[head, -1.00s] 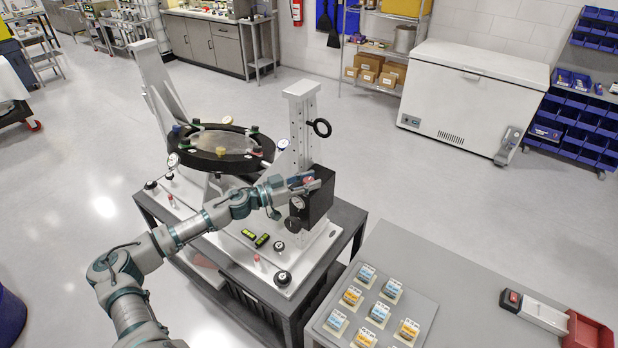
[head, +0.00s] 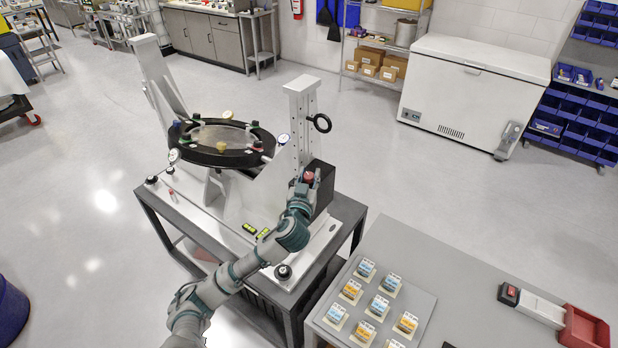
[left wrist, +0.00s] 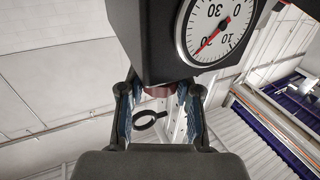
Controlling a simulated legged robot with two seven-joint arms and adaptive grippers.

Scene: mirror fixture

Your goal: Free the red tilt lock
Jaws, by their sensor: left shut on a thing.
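The red tilt lock (head: 309,177) is a red knob on the black box at the right post of the mirror fixture. My left gripper (head: 303,189) reaches it from the front and is shut on it. In the left wrist view the dark red lock (left wrist: 158,92) shows between the two fingers, partly hidden by the black box. The round mirror in its black ring (head: 221,148) sits between the two posts. My right gripper is in neither view.
A white dial gauge (left wrist: 215,28) with a red needle is on the black box (left wrist: 165,35). A black ring handle (head: 322,123) sticks out from the right post (head: 301,110). A grey table (head: 470,270) with labelled blocks stands at the right.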

